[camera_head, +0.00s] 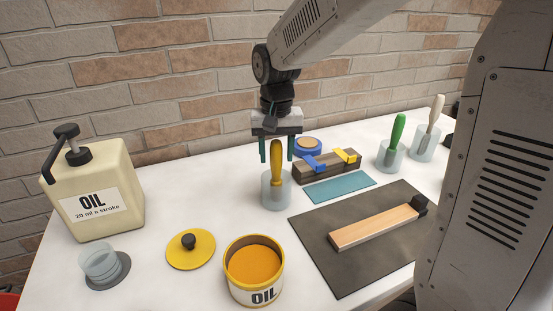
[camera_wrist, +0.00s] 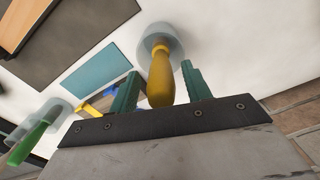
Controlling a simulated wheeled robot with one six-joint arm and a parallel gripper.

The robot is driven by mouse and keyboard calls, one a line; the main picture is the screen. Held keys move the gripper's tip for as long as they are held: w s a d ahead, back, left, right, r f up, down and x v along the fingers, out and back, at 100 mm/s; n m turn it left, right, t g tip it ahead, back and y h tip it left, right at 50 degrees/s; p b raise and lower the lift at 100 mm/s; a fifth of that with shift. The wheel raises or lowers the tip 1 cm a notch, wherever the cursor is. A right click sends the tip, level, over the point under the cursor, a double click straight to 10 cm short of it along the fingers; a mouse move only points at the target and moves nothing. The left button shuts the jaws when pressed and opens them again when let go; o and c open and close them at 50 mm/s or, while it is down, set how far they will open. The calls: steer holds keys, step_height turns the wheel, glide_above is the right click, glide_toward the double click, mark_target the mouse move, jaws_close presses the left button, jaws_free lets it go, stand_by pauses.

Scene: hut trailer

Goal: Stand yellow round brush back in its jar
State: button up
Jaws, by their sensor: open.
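The yellow round brush (camera_head: 277,163) stands in a clear jar (camera_head: 275,193) near the middle of the table, handle up. My gripper (camera_head: 277,158) is above the jar with its green fingers on either side of the brush handle. The fingers are open, with a gap between them and the handle. In the wrist view the yellow brush (camera_wrist: 160,78) shows between my two fingers (camera_wrist: 160,88), and its jar (camera_wrist: 163,42) lies beyond. The brush head inside the jar is hard to make out.
A blue-and-yellow clamped wooden block (camera_head: 327,166) and a teal mat (camera_head: 341,187) lie right of the jar. Green (camera_head: 396,140) and cream (camera_head: 433,121) brushes stand in jars farther right. An open oil tin (camera_head: 254,268) and yellow lid (camera_head: 190,248) are in front.

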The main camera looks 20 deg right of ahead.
step_height(320, 180, up, 10)
steer(key=shift+f, duration=0.1)
steer(key=shift+s+d, duration=0.1)
steer(key=shift+s, duration=0.25)
steer(key=s+d+f+n, duration=0.1)
steer(key=s+f, duration=0.1)
steer(key=s, duration=1)
steer(key=s+d+f+n+t, duration=0.1)
steer(key=s+d+f+n, duration=0.1)
steer(key=s, duration=1.1)
steer(key=shift+f+n, duration=0.2)
steer(key=shift+n, duration=0.1)
